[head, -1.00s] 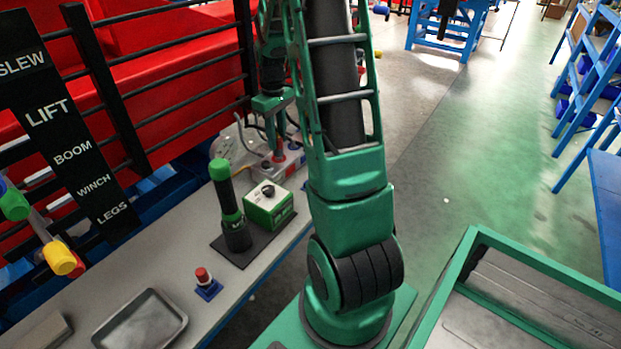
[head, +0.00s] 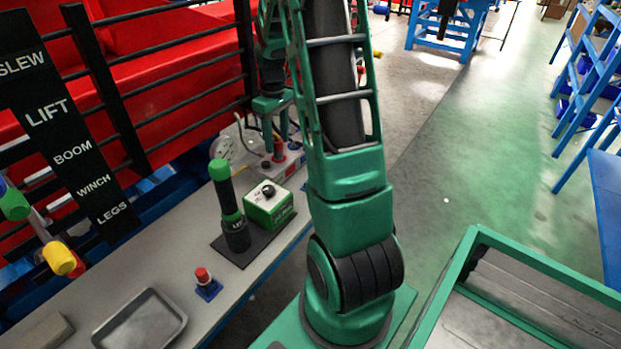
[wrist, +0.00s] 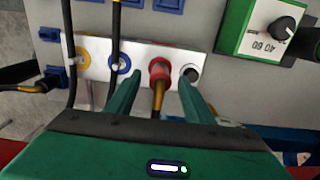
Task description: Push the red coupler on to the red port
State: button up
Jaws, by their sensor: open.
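The red coupler (wrist: 159,70) stands at the red port's place on the white port panel (wrist: 140,62), with a yellow-brown hose running from it toward my gripper. The port is hidden beneath it, and I cannot tell whether it is fully seated. In the head view the red coupler (head: 279,152) shows below my gripper (head: 276,137). In the wrist view my gripper (wrist: 160,80) is open, with one finger on each side of the coupler and hose and gaps between.
Beside the coupler are a blue-ringed port (wrist: 118,63) and a yellow-ringed port (wrist: 76,54) with black hoses, and a dark open hole (wrist: 191,72). The green dial box (head: 269,205) and black joystick (head: 232,215) stand nearer on the bench. A grey tray (head: 140,322) lies in front.

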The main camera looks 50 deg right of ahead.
jog(key=shift+r, duration=2.4)
notch_tip(320, 180, up, 11)
jog(key=shift+f, duration=0.15)
